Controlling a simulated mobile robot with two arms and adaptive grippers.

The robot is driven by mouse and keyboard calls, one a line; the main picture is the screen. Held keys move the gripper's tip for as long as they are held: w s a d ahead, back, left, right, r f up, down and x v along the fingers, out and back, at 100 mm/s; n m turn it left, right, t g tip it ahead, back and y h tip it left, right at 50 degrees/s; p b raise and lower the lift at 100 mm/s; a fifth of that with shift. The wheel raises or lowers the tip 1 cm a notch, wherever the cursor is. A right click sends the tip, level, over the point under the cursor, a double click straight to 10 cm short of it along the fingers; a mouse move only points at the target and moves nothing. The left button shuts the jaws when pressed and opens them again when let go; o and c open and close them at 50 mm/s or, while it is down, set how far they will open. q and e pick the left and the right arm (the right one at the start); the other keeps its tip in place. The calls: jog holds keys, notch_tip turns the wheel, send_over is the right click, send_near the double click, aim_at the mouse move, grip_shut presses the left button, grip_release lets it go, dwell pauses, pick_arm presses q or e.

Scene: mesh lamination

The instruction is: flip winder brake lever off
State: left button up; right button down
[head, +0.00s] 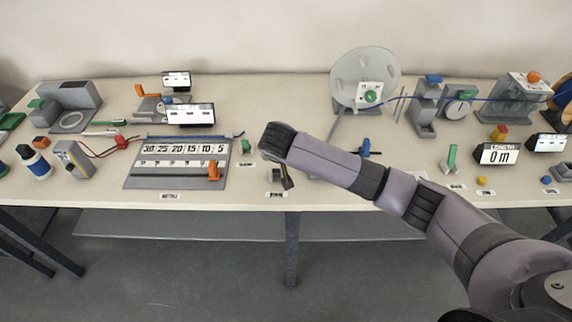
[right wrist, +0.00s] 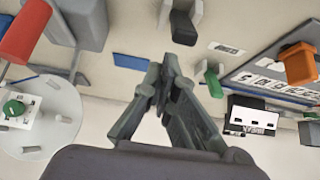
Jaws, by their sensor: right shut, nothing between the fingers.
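A grey winder disc (head: 350,85) with a green knob on a white plate stands at the back of the table. It also shows at the left of the right wrist view (right wrist: 55,120). Near it in that view are a red handle (right wrist: 25,30), a black lever (right wrist: 183,28) in a pale bracket and a green lever (right wrist: 213,80). I cannot tell which is the winder brake lever. My right gripper (right wrist: 165,85) is shut and empty, apart from the black lever in the picture. My left gripper is not in view.
A board numbered 30 to 5 (head: 135,170) with an orange lever (head: 214,171) lies left of my arm. A blue lever (head: 365,147) stands behind my forearm, and another green lever (head: 452,158) to its right. A "0 m" display (head: 497,155) stands farther right.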

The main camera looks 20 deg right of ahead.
jog(key=shift+s+a+f+t, duration=0.15)
jog(key=shift+s+a+t, duration=0.1)
jog(key=shift+s+t, duration=0.25)
jog(key=shift+f+p, duration=0.15)
jog(key=shift+p, duration=0.3)
jog(key=shift+s+a, duration=0.1)
jog(key=shift+s, duration=0.15)
jog(key=shift+s+f, duration=0.1)
jog(key=shift+f, duration=0.05)
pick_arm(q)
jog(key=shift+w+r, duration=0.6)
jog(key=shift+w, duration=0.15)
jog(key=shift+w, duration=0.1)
